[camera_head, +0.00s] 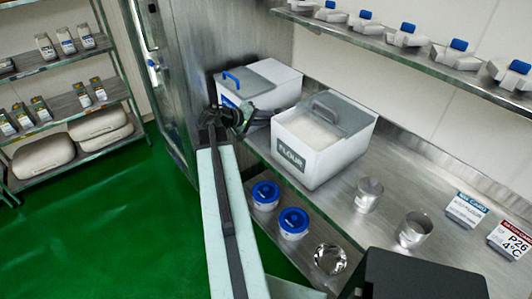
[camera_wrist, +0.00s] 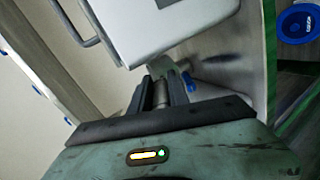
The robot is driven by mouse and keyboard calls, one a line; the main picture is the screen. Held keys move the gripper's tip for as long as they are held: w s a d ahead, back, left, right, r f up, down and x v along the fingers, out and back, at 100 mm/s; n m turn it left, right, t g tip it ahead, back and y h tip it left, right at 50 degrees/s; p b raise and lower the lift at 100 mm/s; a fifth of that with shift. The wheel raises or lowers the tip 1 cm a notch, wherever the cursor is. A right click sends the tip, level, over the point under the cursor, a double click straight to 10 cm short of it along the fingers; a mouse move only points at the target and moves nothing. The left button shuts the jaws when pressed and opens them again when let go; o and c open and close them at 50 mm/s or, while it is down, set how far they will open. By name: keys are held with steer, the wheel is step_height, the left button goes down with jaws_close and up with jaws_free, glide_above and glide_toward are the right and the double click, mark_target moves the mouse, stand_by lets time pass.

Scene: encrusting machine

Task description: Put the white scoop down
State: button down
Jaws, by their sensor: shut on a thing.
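My gripper (camera_head: 240,118) is at the left end of the steel counter, in front of the rear white bin and left of the flour bin. In the wrist view my gripper (camera_wrist: 167,88) is shut on a pale, greyish piece (camera_wrist: 160,93), apparently the handle of the white scoop. Most of the scoop is hidden by the fingers and shadow, and I cannot make out its bowl. A small blue part (camera_wrist: 188,80) shows just beyond the right finger. I cannot tell whether the scoop touches the counter. In the head view the scoop cannot be made out.
The flour bin (camera_head: 330,158) and rear white bin (camera_head: 284,84) stand close to my gripper. Two metal cups (camera_head: 368,195) (camera_head: 413,231) and cards (camera_head: 466,209) stand farther right on the counter (camera_head: 448,262). Blue-lidded tubs (camera_head: 265,196) sit lower. A stocked shelf (camera_head: 400,52) hangs above.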

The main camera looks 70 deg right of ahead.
step_height(320, 180, down, 11)
steer(key=b, duration=0.9)
steer(key=shift+r, duration=0.15)
steer(key=shift+r+p, duration=0.25)
steer(key=shift+p, duration=0.05)
steer(key=c, duration=1.7)
jaws_free()
steer(key=shift+f, duration=0.2)
steer(key=o, duration=0.4)
steer(key=shift+r, duration=0.1)
steer(key=shift+o, duration=0.2)
steer(key=shift+r, duration=0.2)
steer(key=p+v, duration=0.5)
steer(key=v, duration=0.7)
